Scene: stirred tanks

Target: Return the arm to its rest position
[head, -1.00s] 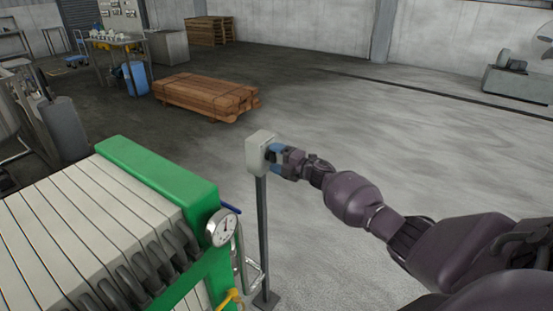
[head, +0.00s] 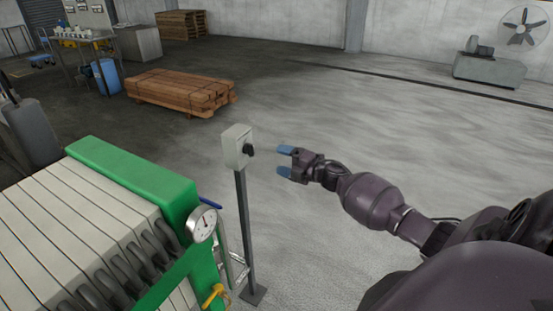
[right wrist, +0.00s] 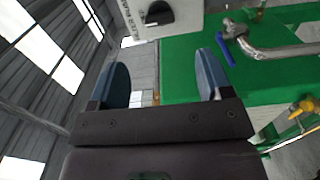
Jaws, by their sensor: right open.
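My right gripper (head: 284,161) is open and empty, with its blue fingers spread, to the right of a grey control box. The box (head: 236,146) stands on a thin post and has a black knob (head: 250,150) on its right side. A gap shows between the fingertips and the knob. In the right wrist view, both blue fingers of my right gripper (right wrist: 164,75) are apart with nothing between them. The box (right wrist: 133,16) and its black knob (right wrist: 159,13) show at the top of that view. My left gripper is not in view.
A green-framed filter press (head: 135,172) with a gauge (head: 203,223) and a yellow-handled valve (head: 214,294) stands at the lower left, close to the post (head: 245,230). Stacked timber (head: 180,90) lies farther back. The floor (head: 380,120) behind my right arm is clear.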

